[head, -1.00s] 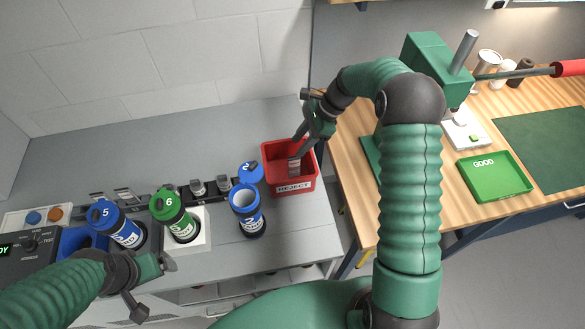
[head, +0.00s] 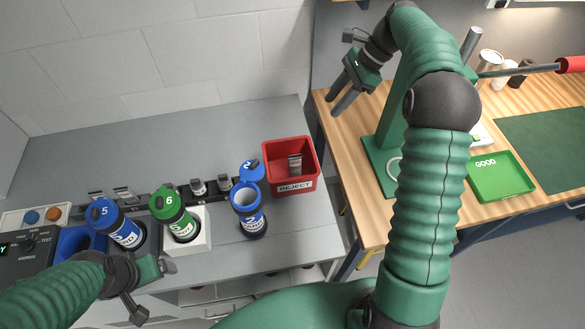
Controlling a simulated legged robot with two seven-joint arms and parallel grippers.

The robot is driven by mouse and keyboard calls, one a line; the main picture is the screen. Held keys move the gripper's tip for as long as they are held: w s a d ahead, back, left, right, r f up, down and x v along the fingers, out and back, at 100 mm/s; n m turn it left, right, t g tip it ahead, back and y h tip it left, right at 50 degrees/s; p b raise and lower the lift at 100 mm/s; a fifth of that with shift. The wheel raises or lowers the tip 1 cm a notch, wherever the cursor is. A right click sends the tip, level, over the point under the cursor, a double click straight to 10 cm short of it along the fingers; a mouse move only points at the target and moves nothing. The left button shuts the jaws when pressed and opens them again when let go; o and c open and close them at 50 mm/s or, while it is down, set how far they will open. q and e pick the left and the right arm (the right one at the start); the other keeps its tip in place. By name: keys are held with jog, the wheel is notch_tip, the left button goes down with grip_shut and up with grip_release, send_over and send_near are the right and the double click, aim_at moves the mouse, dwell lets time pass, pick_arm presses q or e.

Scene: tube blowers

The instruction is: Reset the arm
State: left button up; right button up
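My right gripper (head: 341,102) is above the left edge of the wooden table, up and right of the red REJECT bin. Its two fingers are apart and nothing shows between them. My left gripper (head: 163,268) is low at the left, in front of the blower stations; the gap between its fingers is not clear. The red REJECT bin (head: 291,187) stands on the grey bench with a small light and dark item (head: 295,163) inside. Blue tube 5 (head: 117,225), green tube 6 (head: 174,213) and open-lidded blue tube 2 (head: 249,211) stand in a row.
A green GOOD tray (head: 499,175) and a dark green mat (head: 549,133) lie on the wooden table (head: 345,140). A green press-like stand with a red-ended lever (head: 569,66) rises there. White and dark containers stand behind. The grey bench's rear is clear.

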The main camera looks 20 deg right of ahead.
pick_arm(q)
jog(key=shift+a+f, duration=0.1)
jog(key=shift+a, duration=0.25)
pick_arm(e)
jog(key=shift+a+r, duration=0.15)
jog(key=shift+a, duration=0.15)
pick_arm(q)
jog(key=shift+a+f, duration=0.1)
pick_arm(e)
jog(key=s+a+f+n+h, duration=0.3)
jog(key=s+a+f+n, duration=0.3)
jog(key=s+a+n, duration=0.2)
jog(key=s+a+f+n+t+h, duration=0.1)
jog(key=s+a+f+n+h, duration=0.1)
jog(key=s+a+f+n, duration=0.5)
jog(key=shift+s+a+n+h, duration=0.4)
jog(key=shift+s+a+n, duration=1.15)
jog(key=shift+n, duration=1.35)
pick_arm(q)
jog(key=shift+d, duration=0.4)
pick_arm(e)
jog(key=shift+s+d, duration=0.25)
jog(key=shift+d, duration=0.4)
pick_arm(q)
jog(key=shift+a, duration=0.25)
pick_arm(e)
jog(key=shift+a, duration=0.25)
